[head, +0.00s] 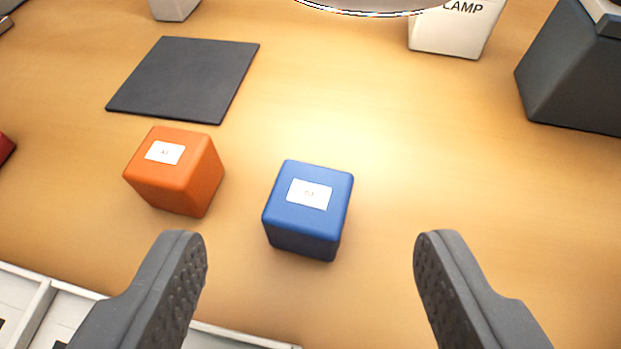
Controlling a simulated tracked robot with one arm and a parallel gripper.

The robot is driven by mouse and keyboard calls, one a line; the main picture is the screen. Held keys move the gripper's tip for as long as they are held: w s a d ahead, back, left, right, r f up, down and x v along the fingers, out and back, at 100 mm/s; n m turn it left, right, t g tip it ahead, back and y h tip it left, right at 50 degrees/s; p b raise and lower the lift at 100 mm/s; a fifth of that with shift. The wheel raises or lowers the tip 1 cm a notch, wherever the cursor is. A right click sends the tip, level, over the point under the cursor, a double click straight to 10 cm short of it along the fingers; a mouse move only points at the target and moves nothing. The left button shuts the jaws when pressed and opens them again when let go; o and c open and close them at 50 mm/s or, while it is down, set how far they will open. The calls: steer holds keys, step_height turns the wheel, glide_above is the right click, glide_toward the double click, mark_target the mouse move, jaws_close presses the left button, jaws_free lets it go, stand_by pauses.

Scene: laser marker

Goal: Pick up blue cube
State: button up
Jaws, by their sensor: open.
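A blue cube (308,212) with a white label on its top stands on the wooden table near the middle of the head view. My gripper (310,243) is open and empty. Its two dark fingers show at the lower left and lower right. In the picture the blue cube lies between the fingertips and a little beyond them, with a gap on both sides. Neither finger appears to touch it.
An orange cube (176,171) with a white label stands close left of the blue cube. A flat black pad (185,78) lies behind it. A white lamp block (452,30) and a dark box (575,75) stand at the back right. A pale tray (225,337) edges the lower left. Table right of the blue cube is clear.

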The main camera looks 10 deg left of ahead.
mark_target(311, 197)
steer(key=x, duration=0.3)
steer(key=shift+w+f, duration=0.2)
steer(key=shift+f, duration=0.15)
steer(key=shift+w+f+b, duration=0.15)
steer(key=shift+w+b, duration=0.15)
steer(key=shift+w, duration=0.15)
steer(key=c, duration=1.1)
